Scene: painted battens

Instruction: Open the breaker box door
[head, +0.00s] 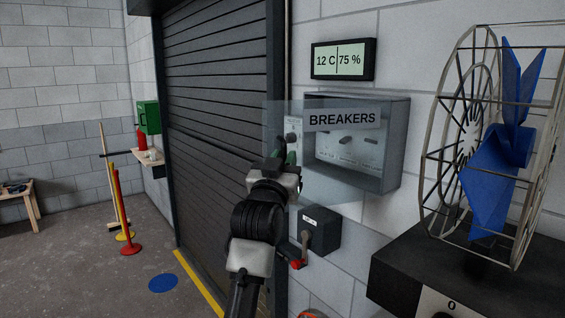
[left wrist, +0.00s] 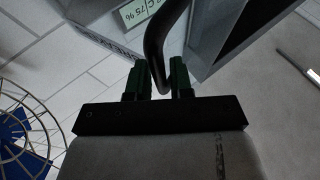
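The grey breaker box (head: 396,150) hangs on the wall right of the shutter. Its see-through door (head: 335,185), with a "BREAKERS" label (head: 343,119), stands a little ajar, its left edge out from the box. The label (left wrist: 108,38) and grey box (left wrist: 222,25) also show in the left wrist view. My left gripper (head: 285,158) is at the door's left edge. In the left wrist view its green fingertips (left wrist: 158,78) close on both sides of a dark curved door handle (left wrist: 155,42). My right gripper is out of view.
A display (head: 343,60) hangs above the box. A black switch box (head: 321,232) with a red-tipped lever is below. A caged blue fan (head: 495,150) stands close on the right, on a dark cabinet (head: 440,260). A rolling shutter (head: 215,110) is left of my arm.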

